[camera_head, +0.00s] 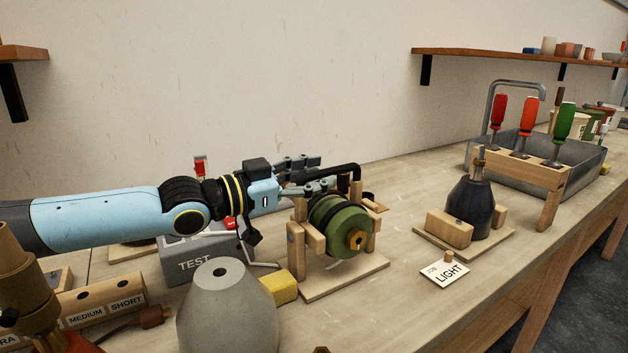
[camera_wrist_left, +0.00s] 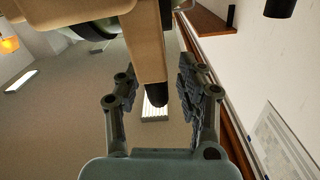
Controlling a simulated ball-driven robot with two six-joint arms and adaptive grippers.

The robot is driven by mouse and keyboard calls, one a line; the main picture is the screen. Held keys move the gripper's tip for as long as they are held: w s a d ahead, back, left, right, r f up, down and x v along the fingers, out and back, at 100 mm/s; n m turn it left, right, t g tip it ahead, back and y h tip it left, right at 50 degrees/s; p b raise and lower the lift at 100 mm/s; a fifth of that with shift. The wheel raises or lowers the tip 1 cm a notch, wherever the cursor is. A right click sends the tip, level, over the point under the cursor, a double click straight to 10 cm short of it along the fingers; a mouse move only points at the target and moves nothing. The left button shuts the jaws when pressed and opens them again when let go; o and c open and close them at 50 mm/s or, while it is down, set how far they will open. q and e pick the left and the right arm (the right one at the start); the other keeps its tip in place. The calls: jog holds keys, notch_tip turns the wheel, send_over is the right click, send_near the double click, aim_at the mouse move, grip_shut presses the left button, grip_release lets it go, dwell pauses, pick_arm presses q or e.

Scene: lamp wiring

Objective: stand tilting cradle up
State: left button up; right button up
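The tilting cradle (camera_head: 295,250) is a pale wooden frame with upright posts on a flat base board. It holds a dark green round body (camera_head: 326,218) with a wooden disc (camera_head: 357,239) on its end; the body lies on its side, disc toward the front right. A black bar (camera_head: 335,174) runs along its top. My left gripper (camera_head: 303,174) is open at the upper left of the cradle, its fingers around the bar's end. In the left wrist view, a wooden bar with a dark tip (camera_wrist_left: 154,92) reaches between the open fingers (camera_wrist_left: 158,100); contact cannot be told. My right gripper is out of view.
A grey cone shade (camera_head: 225,315) and yellow block (camera_head: 279,289) stand in front. A grey TEST box (camera_head: 195,261) is under my left arm. Right are a dark lamp body (camera_head: 474,207) in a wooden holder, a LIGHT card (camera_head: 444,272) and a screwdriver rack (camera_head: 520,168).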

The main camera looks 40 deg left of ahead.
aim_at(325, 217)
pick_arm(q)
grip_shut()
dwell(0.3)
jog(key=shift+s+d+r+m+p, duration=0.1)
jog(key=shift+s+d+m+p, duration=0.1)
jog(key=shift+d+m, duration=0.15)
jog(key=shift+s+d+m+p, duration=0.1)
jog(key=shift+d+m+p, duration=0.15)
jog(key=shift+m, duration=0.2)
jog(key=d+m, duration=0.2)
jog(key=shift+s+d+f+m, duration=0.1)
jog(key=shift+s+f+m, duration=0.1)
jog(key=shift+s+m, duration=0.1)
